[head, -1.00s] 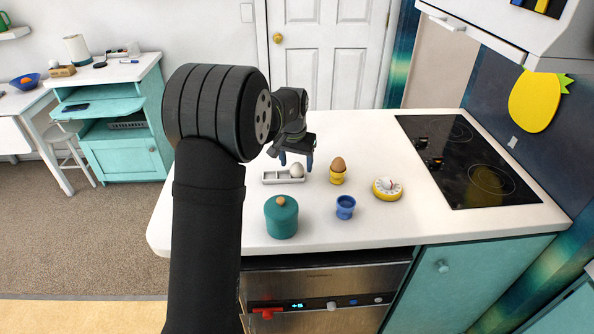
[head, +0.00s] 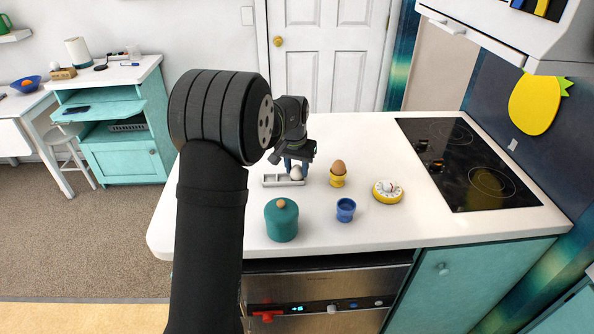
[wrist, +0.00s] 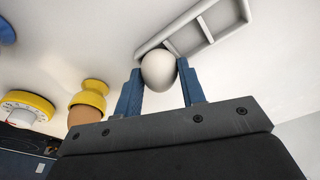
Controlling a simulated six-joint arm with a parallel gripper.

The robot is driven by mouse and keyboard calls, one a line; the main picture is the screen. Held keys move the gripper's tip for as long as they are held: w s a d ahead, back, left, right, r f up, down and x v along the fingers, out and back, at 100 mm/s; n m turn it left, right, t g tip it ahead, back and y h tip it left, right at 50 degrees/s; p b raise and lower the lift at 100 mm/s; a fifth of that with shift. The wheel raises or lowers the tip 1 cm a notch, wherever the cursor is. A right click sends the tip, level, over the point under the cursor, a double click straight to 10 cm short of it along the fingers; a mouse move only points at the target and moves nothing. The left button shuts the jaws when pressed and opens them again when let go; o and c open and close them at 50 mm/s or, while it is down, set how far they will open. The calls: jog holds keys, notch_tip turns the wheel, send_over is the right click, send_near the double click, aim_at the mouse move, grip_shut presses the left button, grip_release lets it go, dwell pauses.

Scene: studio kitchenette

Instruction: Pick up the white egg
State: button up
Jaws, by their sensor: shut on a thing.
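The white egg (head: 297,173) sits at the right end of a white compartment tray (head: 271,181) on the counter. In the wrist view the egg (wrist: 158,70) is between the two blue fingers of my gripper (wrist: 160,84), which touch it on both sides. The tray (wrist: 208,24) lies just behind it there, with empty compartments. In the head view my gripper (head: 296,163) is low over the tray, its fingers at the egg. I cannot tell whether the egg is clear of the tray.
A brown egg (head: 339,167) in a yellow egg cup (head: 337,181) stands close right of the tray. A blue egg cup (head: 346,209), a yellow timer (head: 388,191) and a teal lidded pot (head: 281,219) stand nearer the front. A black cooktop (head: 468,165) is at the right.

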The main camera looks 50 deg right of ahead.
aim_at(300, 170)
jog(key=shift+r, duration=0.55)
jog(key=r, duration=0.2)
jog(key=s+r, duration=0.1)
jog(key=shift+s+r, duration=0.15)
jog(key=shift+r, duration=0.2)
jog(key=s+r, duration=0.9)
jog(key=s, duration=0.4)
jog(key=s+a+f, duration=0.2)
jog(key=s+f, duration=0.3)
jog(key=shift+a, duration=0.4)
jog(key=shift+f, duration=0.95)
jog(key=shift+f, duration=2)
